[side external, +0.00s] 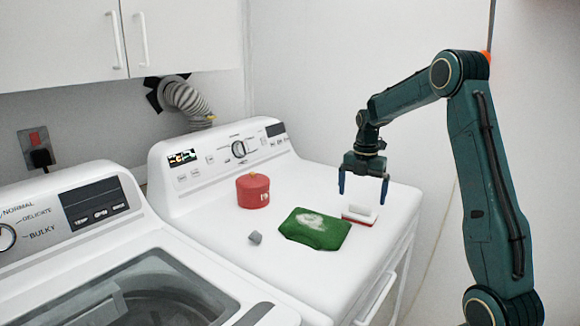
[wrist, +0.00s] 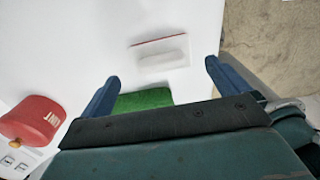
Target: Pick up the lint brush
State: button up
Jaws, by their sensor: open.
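The lint brush (side external: 360,215) is a small white block with a red strip along its base. It rests on the white dryer top, right of a green folded cloth. In the wrist view the lint brush (wrist: 160,54) lies beyond the fingertips, roughly between their lines. My gripper (side external: 363,190) is above the brush with its blue fingers spread and pointing down. It also shows in the wrist view (wrist: 162,72), open with nothing between the fingers. Part of the green cloth is hidden behind the gripper body in the wrist view.
The green cloth (side external: 316,230) with a pale patch lies just left of the brush. A red lidded tin (side external: 252,192) and a small grey piece (side external: 255,238) stand farther left. The dryer top (side external: 300,185) ends near the brush's right. A washer (side external: 110,250) stands at the left.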

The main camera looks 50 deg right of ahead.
aim_at(360, 205)
jog(key=shift+f, duration=0.1)
jog(key=shift+a+f, duration=0.2)
jog(key=shift+f, duration=2.3)
jog(key=c, duration=0.8)
